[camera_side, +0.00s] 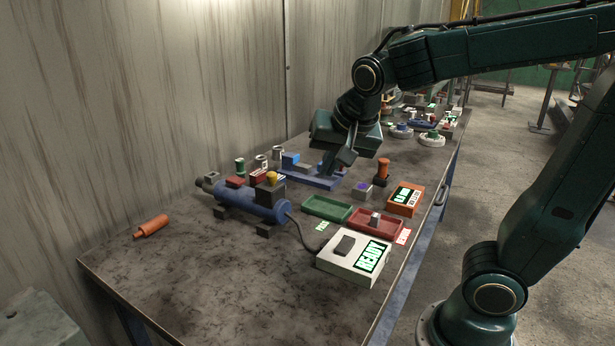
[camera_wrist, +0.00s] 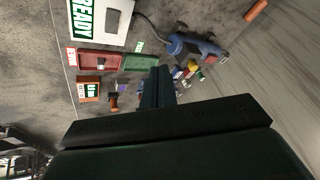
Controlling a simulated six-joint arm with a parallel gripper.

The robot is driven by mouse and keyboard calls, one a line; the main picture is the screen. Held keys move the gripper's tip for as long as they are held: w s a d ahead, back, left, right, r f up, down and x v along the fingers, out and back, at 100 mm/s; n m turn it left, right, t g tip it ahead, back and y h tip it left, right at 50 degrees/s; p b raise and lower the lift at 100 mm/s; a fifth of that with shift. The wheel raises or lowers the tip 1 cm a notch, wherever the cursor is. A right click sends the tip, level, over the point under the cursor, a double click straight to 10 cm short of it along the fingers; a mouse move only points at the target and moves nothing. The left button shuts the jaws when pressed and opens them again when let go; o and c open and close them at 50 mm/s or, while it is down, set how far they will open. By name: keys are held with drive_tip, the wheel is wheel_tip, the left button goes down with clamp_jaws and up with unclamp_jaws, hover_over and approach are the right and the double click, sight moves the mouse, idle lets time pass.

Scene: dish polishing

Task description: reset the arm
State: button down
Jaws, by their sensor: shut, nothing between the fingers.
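My gripper (camera_side: 338,163) hangs above the middle of the workbench, over the blue fixture (camera_side: 318,181). It is shut with nothing in it. In the wrist view my gripper (camera_wrist: 158,75) points out over the bench, its fingers together. It hides part of the small items near the blue fixture in that view.
The workbench (camera_side: 190,275) carries a blue cylindrical machine (camera_side: 240,200), a white READY box (camera_side: 352,255), a green tray (camera_side: 327,208), a red tray (camera_side: 362,229) and an orange display box (camera_side: 405,198). An orange cylinder (camera_side: 151,226) lies at the left edge. The front left surface is bare.

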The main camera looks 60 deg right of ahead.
drive_tip(key=s+a+f+n+y, duration=0.1)
drive_tip(key=s+a+n, duration=0.3)
drive_tip(key=s+n, duration=0.7)
drive_tip(key=shift+s+a+f+y, duration=0.15)
drive_tip(key=shift+s+a+y, duration=0.05)
drive_tip(key=shift+s+y, duration=0.6)
